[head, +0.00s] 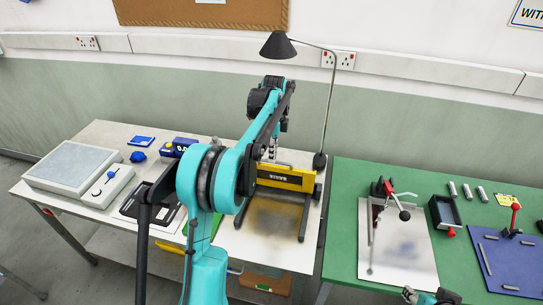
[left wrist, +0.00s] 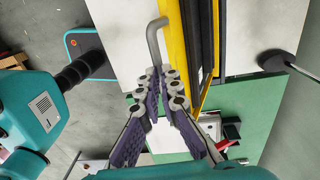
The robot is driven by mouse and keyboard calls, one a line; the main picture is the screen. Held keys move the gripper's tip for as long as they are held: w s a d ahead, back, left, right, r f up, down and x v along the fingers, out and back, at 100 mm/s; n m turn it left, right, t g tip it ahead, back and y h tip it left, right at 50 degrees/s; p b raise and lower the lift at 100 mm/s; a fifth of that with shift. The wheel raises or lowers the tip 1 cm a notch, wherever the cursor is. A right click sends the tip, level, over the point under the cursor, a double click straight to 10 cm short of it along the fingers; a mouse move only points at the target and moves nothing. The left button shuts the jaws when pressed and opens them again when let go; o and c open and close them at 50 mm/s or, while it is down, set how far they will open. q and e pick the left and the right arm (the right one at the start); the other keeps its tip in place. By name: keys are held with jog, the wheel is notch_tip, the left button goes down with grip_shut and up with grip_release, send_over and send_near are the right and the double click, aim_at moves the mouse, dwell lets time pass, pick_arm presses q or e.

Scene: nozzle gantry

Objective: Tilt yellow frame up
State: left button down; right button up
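The yellow frame (head: 285,178) is a yellow bar with a dark label, at the back of the white table between two dark rails. Its tilt is hard to judge. In the left wrist view the yellow bar (left wrist: 175,42) runs along the upper middle, with a bent grey handle (left wrist: 154,38) on it. My left gripper (left wrist: 163,78) has its fingertips closed together around the handle's lower end.
A lamp (head: 330,95) on a thin pole stands right of the frame. A grey flat device (head: 75,163) and a blue-yellow meter (head: 179,147) lie left. The green table (head: 350,190) on the right carries a clamp fixture, a white plate (head: 405,250) and a blue board (head: 510,265).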

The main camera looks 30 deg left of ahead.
pick_arm(q)
jog(key=c, duration=1.8)
grip_release()
jog(key=shift+w+f, duration=0.5)
jog(key=shift+f, duration=0.05)
jog(key=o, duration=0.5)
jog(key=shift+w+a+f, duration=0.15)
jog(key=shift+w+f, duration=0.25)
jog(key=shift+w, duration=0.25)
jog(key=shift+s+r, duration=0.2)
jog(key=shift+s, duration=0.05)
jog(key=shift+c, duration=1.2)
pick_arm(e)
jog(key=shift+w+a+f, duration=0.15)
jog(key=shift+w+f, duration=0.05)
jog(key=shift+w, duration=0.3)
pick_arm(q)
jog(key=shift+r, duration=0.1)
jog(key=r, duration=0.3)
jog(key=w+r, duration=0.1)
jog(key=r, duration=0.1)
jog(key=shift+a+r, duration=0.1)
jog(key=shift+c, duration=0.3)
notch_tip(320, 180, up, 7)
jog(key=shift+s, duration=0.3)
pick_arm(e)
jog(key=shift+w+a, duration=0.1)
jog(key=shift+w, duration=0.25)
pick_arm(q)
jog(key=shift+s, duration=0.1)
